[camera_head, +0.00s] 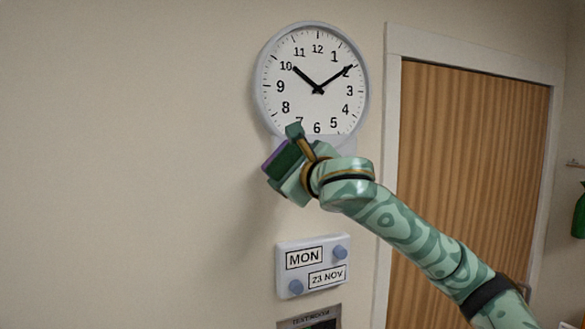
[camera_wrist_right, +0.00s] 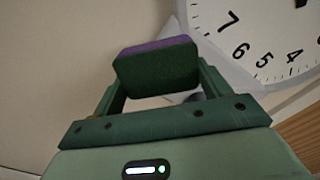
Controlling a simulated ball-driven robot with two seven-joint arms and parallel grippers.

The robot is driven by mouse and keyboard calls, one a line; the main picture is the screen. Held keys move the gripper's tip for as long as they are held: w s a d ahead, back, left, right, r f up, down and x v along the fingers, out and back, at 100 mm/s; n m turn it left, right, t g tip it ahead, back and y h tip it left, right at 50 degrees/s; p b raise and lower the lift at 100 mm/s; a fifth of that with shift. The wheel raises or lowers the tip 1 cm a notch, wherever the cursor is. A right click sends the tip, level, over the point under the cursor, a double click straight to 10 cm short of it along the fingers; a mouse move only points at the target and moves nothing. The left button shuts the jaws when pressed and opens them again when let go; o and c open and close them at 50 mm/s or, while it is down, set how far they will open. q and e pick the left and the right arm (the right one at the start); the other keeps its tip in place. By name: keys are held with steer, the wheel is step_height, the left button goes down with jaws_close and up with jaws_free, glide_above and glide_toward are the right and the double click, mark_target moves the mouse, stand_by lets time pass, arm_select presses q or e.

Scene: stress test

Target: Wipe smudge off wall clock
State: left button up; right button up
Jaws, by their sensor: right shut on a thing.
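The round white wall clock (camera_head: 312,82) with black numerals and a pale grey rim hangs on the wall, its hands near ten past ten. Its lower left part shows at the upper right of the right wrist view (camera_wrist_right: 262,42). My right gripper (camera_head: 287,158) is at the clock's lower left edge, shut on a dark green block with a purple layer, like a sponge (camera_wrist_right: 158,68). In the right wrist view the sponge appears beside the rim; I cannot tell whether it touches. I cannot make out a smudge on the visible face. My left gripper is not in view.
A grey date panel (camera_head: 313,265) reading MON and 23 NOV, with two blue knobs, is on the wall below. A dark framed unit (camera_head: 312,318) is under it. A wooden door (camera_head: 470,165) stands at right. The wall at left is bare.

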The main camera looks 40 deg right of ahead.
steer(key=shift+w, duration=0.25)
steer(key=shift+d, duration=0.15)
stand_by(1.3)
steer(key=shift+v, duration=2.9)
steer(key=shift+w, duration=0.15)
